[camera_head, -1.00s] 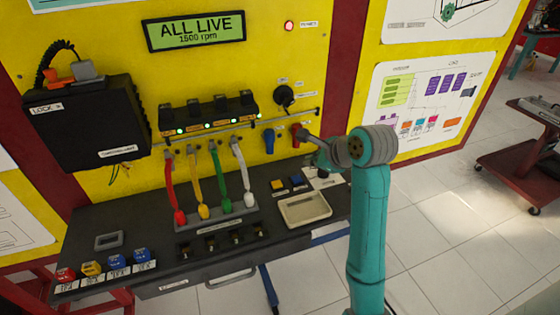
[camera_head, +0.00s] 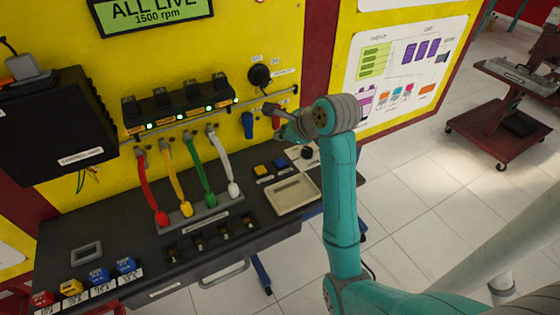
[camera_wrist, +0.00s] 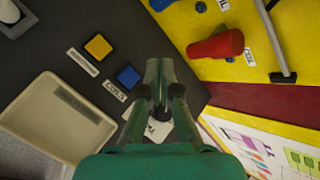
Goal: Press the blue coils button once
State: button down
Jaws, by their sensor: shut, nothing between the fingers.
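The blue button (camera_head: 281,163) sits on the dark bench top, right of a yellow button. In the wrist view the blue button (camera_wrist: 128,77) has a white label reading "COILS" beside it. My gripper (camera_wrist: 160,72) is shut and empty. In the wrist view its fingers are just right of the blue button, apart from it in the picture; the height between them is hard to judge. In the head view my gripper (camera_head: 274,110) appears in front of the board, overlapping the red handle. The blue button is unobstructed in both views.
The yellow button (camera_wrist: 98,46) is close beside the blue one. A beige tray (camera_head: 293,197) lies in front. A red handle (camera_wrist: 216,45) sticks out from the yellow board near my gripper. A white label (camera_wrist: 158,130) is partly hidden under my gripper.

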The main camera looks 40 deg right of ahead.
aim_at(281, 163)
jog(key=shift+f, duration=3.45)
jog(key=shift+f, duration=0.45)
jog(key=shift+f, duration=0.45)
jog(key=shift+r, duration=0.9)
jog(key=shift+r, duration=2.5)
